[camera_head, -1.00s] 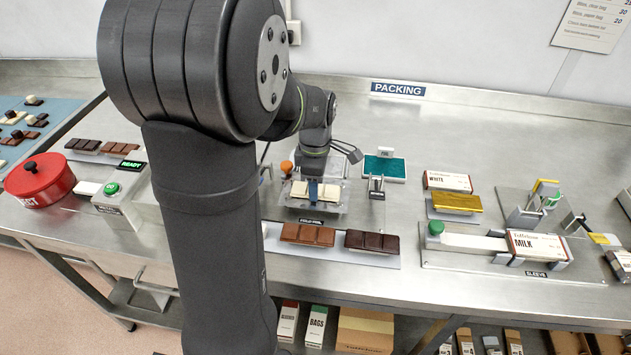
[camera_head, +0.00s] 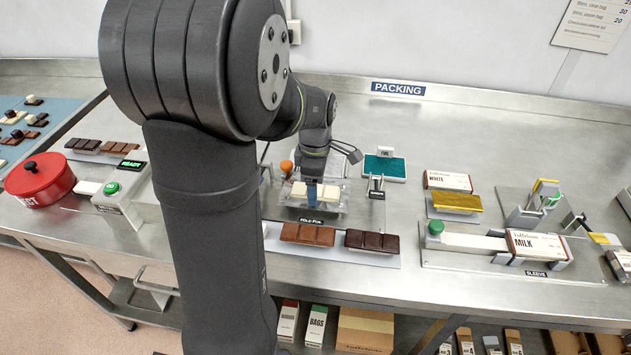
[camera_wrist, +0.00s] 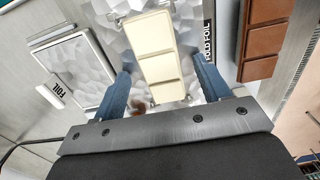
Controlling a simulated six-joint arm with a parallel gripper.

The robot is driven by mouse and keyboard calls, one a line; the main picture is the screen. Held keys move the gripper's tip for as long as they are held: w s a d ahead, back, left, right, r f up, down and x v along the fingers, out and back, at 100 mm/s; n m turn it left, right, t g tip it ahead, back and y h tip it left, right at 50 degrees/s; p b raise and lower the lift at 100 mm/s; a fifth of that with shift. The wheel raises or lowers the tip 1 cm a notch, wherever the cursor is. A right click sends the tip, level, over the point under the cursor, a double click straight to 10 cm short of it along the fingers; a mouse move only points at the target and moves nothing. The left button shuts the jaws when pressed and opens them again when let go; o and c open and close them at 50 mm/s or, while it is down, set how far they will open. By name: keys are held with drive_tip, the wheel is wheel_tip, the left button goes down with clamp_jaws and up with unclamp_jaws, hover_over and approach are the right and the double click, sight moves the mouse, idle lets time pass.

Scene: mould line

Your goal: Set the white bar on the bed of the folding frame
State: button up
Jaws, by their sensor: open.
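The white bar (camera_wrist: 158,58), cream-coloured and segmented, lies on crinkled silver foil on the bed of the folding frame (camera_head: 345,204). In the head view the bar (camera_head: 330,192) shows partly behind my gripper. My gripper (camera_wrist: 166,85) is open, with one blue finger on each side of the bar in the wrist view and gaps between them and the bar. In the head view my gripper (camera_head: 312,193) is low over the frame. Whether the fingers touch the foil cannot be told.
A milk bar (camera_head: 307,234) and a dark bar (camera_head: 372,241) lie on a pale strip in front of the frame. An orange knob (camera_head: 287,166) stands at the frame's left.

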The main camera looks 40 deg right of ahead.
drive_tip(key=shift+r, duration=0.1)
wheel_tip(320, 180, up, 17)
idle(0.4)
wheel_tip(320, 180, down, 17)
drive_tip(key=shift+f, duration=0.15)
idle(0.8)
